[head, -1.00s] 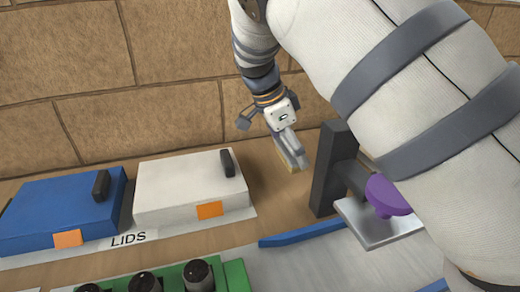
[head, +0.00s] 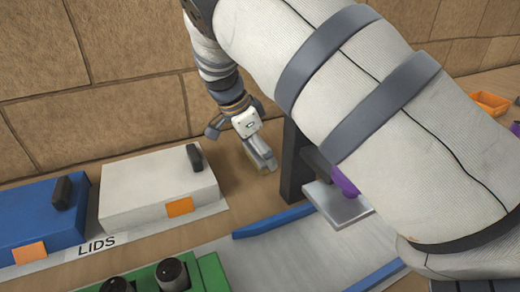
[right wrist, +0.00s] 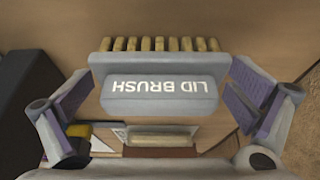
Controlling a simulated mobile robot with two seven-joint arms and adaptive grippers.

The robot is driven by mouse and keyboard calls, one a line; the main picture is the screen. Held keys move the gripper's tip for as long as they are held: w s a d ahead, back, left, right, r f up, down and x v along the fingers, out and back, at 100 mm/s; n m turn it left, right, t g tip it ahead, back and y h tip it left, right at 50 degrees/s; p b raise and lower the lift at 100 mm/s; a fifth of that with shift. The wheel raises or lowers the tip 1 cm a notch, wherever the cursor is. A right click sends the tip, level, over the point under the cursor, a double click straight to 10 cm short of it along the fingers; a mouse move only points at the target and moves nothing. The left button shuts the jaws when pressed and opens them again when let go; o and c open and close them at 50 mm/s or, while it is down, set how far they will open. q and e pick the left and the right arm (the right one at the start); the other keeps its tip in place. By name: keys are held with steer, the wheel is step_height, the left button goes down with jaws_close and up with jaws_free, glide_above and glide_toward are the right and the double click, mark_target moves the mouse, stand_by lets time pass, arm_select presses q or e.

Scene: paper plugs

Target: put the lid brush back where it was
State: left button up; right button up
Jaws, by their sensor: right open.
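The lid brush (right wrist: 160,85) shows in the right wrist view, a grey block with upside-down "LID BRUSH" lettering and tan bristles along its top edge in the picture. My right gripper (right wrist: 165,105) is open, with one finger on each side of the brush. A gap shows at each side, and I cannot tell whether the brush is resting on something. In the head view my right gripper (head: 262,160) points down beside a dark post, low near the wooden surface. The brush is too small to make out there. My left gripper is not in view.
A white lid box (head: 158,190) and a blue one (head: 40,220) stand at the left by the LIDS label (head: 97,244). The dark post (head: 296,165) with a metal plate (head: 338,204) is close right of the gripper. A green rack (head: 212,275) is in front.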

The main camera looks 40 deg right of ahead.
steer(key=v, duration=1.2)
steer(key=shift+r, duration=0.2)
